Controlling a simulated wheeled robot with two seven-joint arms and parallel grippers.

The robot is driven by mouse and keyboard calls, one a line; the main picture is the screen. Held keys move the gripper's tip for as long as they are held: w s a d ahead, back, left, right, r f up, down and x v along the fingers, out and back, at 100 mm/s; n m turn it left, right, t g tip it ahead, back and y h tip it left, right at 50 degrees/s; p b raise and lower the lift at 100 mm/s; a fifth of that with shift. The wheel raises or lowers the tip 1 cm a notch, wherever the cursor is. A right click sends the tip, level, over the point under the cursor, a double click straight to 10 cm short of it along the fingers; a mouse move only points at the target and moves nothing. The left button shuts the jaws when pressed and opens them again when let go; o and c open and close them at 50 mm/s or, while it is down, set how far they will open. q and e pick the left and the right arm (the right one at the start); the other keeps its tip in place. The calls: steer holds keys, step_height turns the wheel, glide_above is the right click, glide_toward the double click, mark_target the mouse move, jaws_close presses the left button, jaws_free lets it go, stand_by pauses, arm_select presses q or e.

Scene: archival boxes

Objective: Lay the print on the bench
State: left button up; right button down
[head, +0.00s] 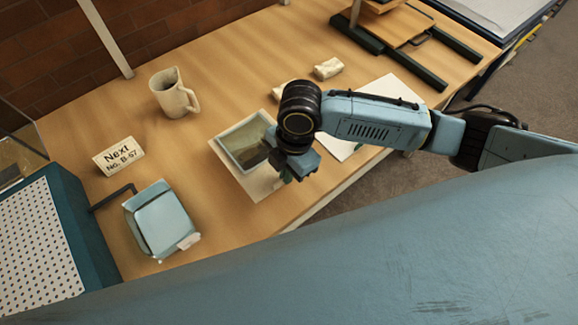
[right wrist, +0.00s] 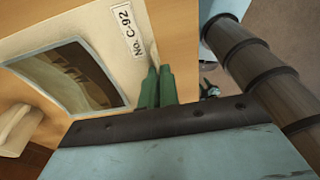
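The print (head: 243,146) is a dark landscape picture in a pale mount, at the near edge of the wooden bench (head: 222,88). In the right wrist view the print (right wrist: 70,75) shows with a label "NO. C-92" on its mount. My right gripper (head: 287,177) is at the print's right border and hides part of it. Its green fingers (right wrist: 158,88) are close together at the mount's edge, and seem to pinch it. I cannot tell whether the mount lies flat or is slightly raised. My left gripper is not in view.
A beige mug (head: 172,93), a "Next No. B-67" card (head: 118,156), a pale blue device (head: 163,220) and a teal box (head: 75,225) stand left. Two pale blocks (head: 328,68), a white sheet (head: 385,92) and a dark-footed stand (head: 400,30) are farther right.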

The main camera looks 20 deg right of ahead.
step_height(320, 180, down, 5)
steer(key=shift+r+b, duration=0.15)
steer(key=shift+b, duration=0.2)
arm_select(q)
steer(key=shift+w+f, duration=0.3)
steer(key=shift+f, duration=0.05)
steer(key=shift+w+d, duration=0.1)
arm_select(e)
steer(key=c, duration=1.6)
jaws_free()
steer(key=shift+c, duration=0.2)
